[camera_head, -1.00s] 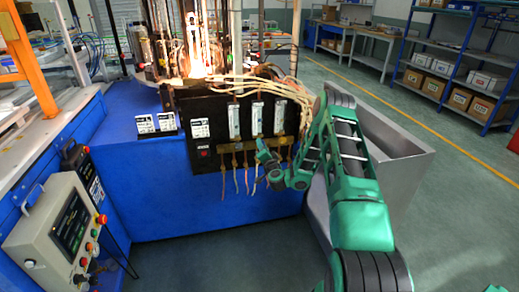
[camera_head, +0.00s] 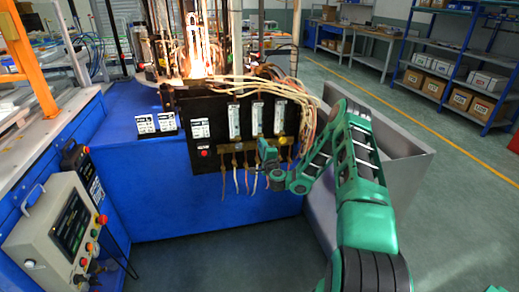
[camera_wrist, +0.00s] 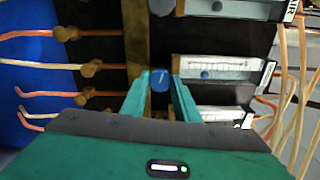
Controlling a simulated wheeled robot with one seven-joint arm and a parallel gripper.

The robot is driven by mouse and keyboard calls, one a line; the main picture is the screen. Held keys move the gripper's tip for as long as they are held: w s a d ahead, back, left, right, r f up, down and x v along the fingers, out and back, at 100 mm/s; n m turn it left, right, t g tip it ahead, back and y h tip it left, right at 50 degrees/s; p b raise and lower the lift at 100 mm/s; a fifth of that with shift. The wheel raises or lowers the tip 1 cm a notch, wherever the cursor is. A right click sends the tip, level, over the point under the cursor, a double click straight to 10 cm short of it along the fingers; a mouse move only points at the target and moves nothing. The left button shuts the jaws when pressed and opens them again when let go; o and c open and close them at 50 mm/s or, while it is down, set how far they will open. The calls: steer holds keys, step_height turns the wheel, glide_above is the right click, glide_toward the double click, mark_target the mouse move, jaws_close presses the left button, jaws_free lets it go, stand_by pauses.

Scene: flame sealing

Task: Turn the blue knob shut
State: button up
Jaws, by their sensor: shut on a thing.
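A blue knob (camera_wrist: 160,81) with a pale mark on its face sits on the brass strip of the black gas panel. In the wrist view it is between the two green fingertips of my gripper (camera_wrist: 160,92), which is shut on it. In the head view my gripper (camera_head: 268,154) is at the lower right of the black panel (camera_head: 208,158), below the glass flow tubes, and covers the held knob.
White-backed flow tubes (camera_head: 257,118) stand above the brass strip. Thin copper tubes hang below it, and pale hoses (camera_head: 285,90) loop over the right side. A bright flame (camera_head: 196,66) burns behind the panel. A grey metal bin (camera_head: 400,190) stands right of the arm.

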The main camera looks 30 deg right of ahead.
steer(key=shift+a, duration=0.15)
stand_by(0.4)
steer(key=o, duration=1.1)
steer(key=shift+f, duration=0.1)
steer(key=shift+c, duration=0.2)
steer(key=v, duration=1)
steer(key=shift+s, duration=0.3)
